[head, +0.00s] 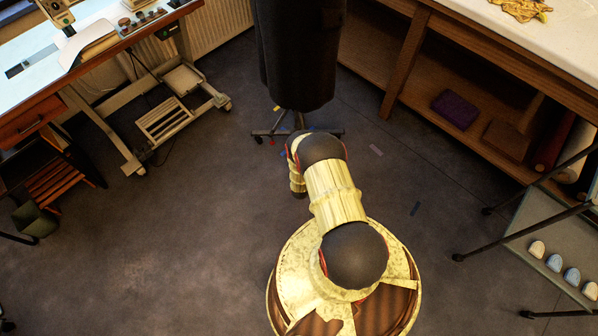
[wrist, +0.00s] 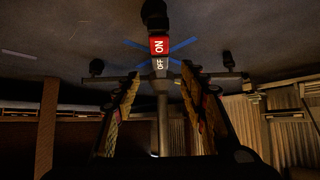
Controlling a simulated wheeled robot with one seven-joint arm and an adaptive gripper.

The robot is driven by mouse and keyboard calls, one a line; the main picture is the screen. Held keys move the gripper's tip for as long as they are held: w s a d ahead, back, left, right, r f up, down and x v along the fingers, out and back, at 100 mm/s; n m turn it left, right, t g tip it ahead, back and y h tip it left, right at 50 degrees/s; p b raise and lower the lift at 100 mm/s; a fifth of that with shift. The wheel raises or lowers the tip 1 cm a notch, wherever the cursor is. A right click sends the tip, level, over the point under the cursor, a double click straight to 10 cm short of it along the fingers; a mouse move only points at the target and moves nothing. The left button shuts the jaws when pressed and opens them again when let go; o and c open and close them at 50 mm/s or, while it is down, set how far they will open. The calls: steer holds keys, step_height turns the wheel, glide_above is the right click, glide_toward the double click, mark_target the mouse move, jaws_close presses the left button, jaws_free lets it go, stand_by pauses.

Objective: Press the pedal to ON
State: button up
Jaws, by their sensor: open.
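The pedal shows in the wrist view, with a red half (wrist: 159,46) marked ON and a grey half (wrist: 160,64) marked OFF. The picture there is upside down, with the floor at the top. The pedal sits at the wheeled base of a stand with a central pole (wrist: 162,105). My gripper (wrist: 160,76) is open and empty, its two fingers apart on either side of the pole in the picture. The pedal lies beyond the fingertips, and I see no contact. In the head view my arm hides the gripper and most of the pedal area.
A dark garment (head: 297,55) hangs over the stand (head: 268,133). Blue strips (wrist: 185,45) lie on the floor by the pedal. A wooden shelf table (head: 400,65) stands right, a sewing table (head: 95,55) left.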

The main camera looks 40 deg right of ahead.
steer(key=shift+v, duration=1.85)
